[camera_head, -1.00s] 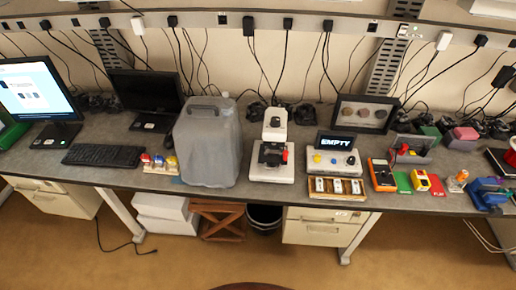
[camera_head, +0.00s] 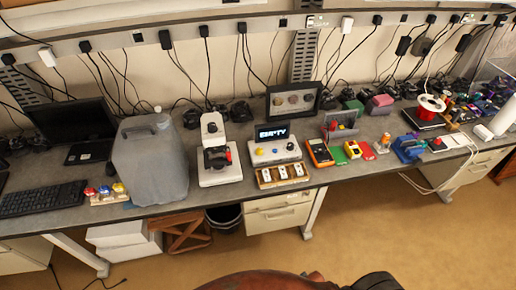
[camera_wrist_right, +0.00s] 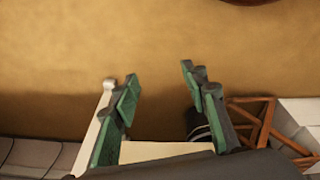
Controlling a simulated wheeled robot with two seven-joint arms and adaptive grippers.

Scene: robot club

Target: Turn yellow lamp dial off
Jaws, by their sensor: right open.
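A wooden block (camera_head: 108,199) at the left of the bench carries red, blue and yellow knob-like pieces; the yellow piece (camera_head: 119,187) is at its right end. A white panel (camera_head: 275,151) near the middle, under a screen reading EMPTY (camera_head: 272,133), also has a yellow knob (camera_head: 259,152) at its left. I cannot tell which is the lamp dial, nor how either is turned. My right gripper (camera_wrist_right: 160,85) is open and empty in the right wrist view, with the floor behind its fingers. My left gripper is not in view.
A grey jug (camera_head: 150,160) stands close right of the wooden block, with a keyboard (camera_head: 42,198) to its left. A microscope (camera_head: 217,160) and a wooden tray of white switches (camera_head: 282,176) stand further right. A reddish rounded thing (camera_head: 270,281) shows at the bottom edge.

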